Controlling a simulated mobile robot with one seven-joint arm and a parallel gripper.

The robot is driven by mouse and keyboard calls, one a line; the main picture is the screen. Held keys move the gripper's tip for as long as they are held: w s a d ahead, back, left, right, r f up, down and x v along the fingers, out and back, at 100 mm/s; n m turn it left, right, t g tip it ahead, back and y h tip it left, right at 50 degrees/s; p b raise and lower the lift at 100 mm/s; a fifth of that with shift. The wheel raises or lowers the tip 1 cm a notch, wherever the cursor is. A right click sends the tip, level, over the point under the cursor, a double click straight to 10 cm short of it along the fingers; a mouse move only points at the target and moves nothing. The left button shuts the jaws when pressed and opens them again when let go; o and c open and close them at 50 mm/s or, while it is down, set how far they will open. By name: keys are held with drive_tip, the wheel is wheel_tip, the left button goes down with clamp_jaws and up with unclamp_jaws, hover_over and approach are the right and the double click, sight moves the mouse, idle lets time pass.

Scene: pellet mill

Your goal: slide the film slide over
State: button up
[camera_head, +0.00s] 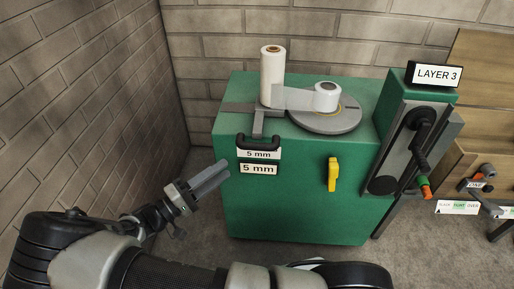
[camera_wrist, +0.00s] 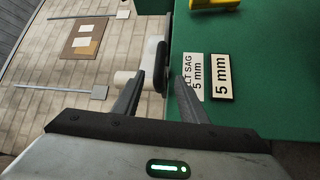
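A grey film slide (camera_head: 238,107) lies across the top of a green machine cabinet (camera_head: 295,205). A black bar handle (camera_head: 259,142) hangs at its front, over the cabinet's front edge. The handle also shows in the wrist view (camera_wrist: 160,67), beyond and between my fingertips. My gripper (camera_head: 223,173) is below and left of the handle, in front of the cabinet's left part. In the wrist view my gripper (camera_wrist: 160,78) has its fingers apart, with nothing held. I cannot tell whether a finger touches the handle. A white film roll (camera_head: 272,77) stands on the cabinet top.
A smaller roll (camera_head: 326,97) sits on a grey turntable (camera_head: 340,121). Below the handle are 5 mm labels (camera_head: 258,169). A yellow handle (camera_head: 333,174) is on the cabinet front. A crank (camera_head: 414,150) stands right, under a LAYER 3 sign (camera_head: 437,75). Brick walls close off left and back.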

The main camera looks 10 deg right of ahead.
sight(257, 147)
drive_tip(key=b+x, duration=0.1)
drive_tip(key=x, duration=1.3)
drive_tip(key=shift+d, duration=0.1)
clamp_jaws()
